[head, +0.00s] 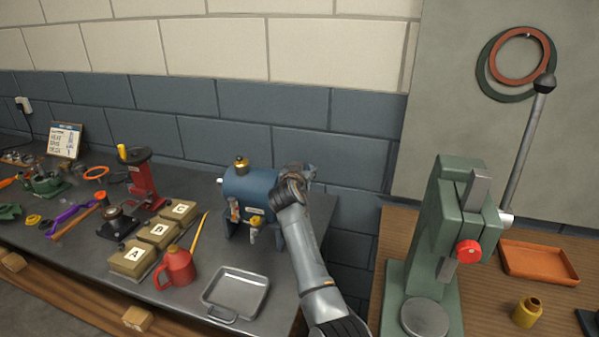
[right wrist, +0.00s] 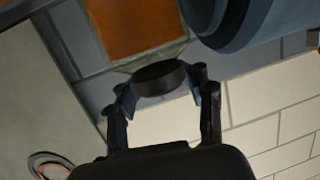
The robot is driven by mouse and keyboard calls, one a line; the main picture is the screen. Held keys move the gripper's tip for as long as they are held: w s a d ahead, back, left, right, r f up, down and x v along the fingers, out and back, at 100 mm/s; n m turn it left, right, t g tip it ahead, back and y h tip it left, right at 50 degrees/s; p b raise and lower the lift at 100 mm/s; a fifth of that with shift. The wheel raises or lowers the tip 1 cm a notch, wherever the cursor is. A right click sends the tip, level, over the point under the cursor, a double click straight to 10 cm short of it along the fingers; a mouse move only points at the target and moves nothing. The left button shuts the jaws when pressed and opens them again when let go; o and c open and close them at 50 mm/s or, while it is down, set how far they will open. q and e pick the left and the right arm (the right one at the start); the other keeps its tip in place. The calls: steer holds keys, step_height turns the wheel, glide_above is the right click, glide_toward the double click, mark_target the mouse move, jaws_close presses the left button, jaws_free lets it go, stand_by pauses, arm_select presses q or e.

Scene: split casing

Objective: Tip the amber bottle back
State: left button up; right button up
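The amber bottle (right wrist: 137,25) shows at the top of the right wrist view: an orange body with a clear tapered part and a dark round end (right wrist: 159,78). My right gripper (right wrist: 160,92) has one finger on each side of this dark end, and both pads appear to touch it. In the head view my right gripper (head: 297,178) is at the right end of the blue housing (head: 246,187); the bottle is hidden behind it there. The blue housing also shows in the right wrist view (right wrist: 250,22). My left gripper is in neither view.
The bench left of my arm holds a metal tray (head: 237,293), a red oil can (head: 177,267), several lettered boxes (head: 131,258) and a red press (head: 146,186). A green press (head: 443,230) stands at right. The wall is close behind the housing.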

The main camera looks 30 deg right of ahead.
steer(key=shift+a+f, duration=0.15)
steer(key=shift+f, duration=0.15)
steer(key=shift+s+a, duration=0.1)
steer(key=shift+a, duration=0.05)
steer(key=v, duration=1.1)
steer(key=shift+s+r, duration=0.15)
steer(key=shift+s, duration=0.15)
